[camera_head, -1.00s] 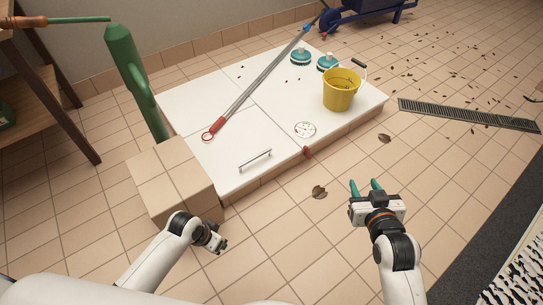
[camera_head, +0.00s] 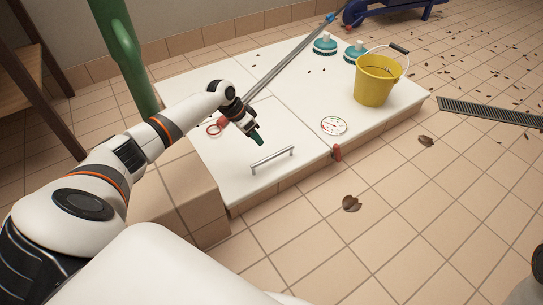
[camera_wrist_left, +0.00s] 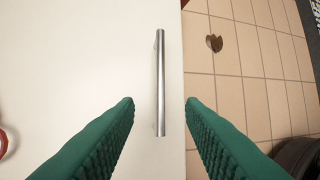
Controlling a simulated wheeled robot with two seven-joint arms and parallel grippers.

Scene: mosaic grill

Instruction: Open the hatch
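The white hatch panel (camera_head: 235,165) lies flat and closed at the near end of the low tiled platform. Its silver bar handle (camera_head: 272,159) is near the front edge. In the left wrist view the handle (camera_wrist_left: 160,80) stands upright in the picture, between the two green fingers. My left gripper (camera_head: 258,139) is above the panel, just behind the handle in the head view. In the left wrist view its fingers (camera_wrist_left: 160,105) are wide apart, with nothing held; contact with the handle is not visible. My right gripper is out of view.
A round dial (camera_head: 334,126) and red knob (camera_head: 337,152) are right of the handle. A tiled block (camera_head: 185,200) stands left.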

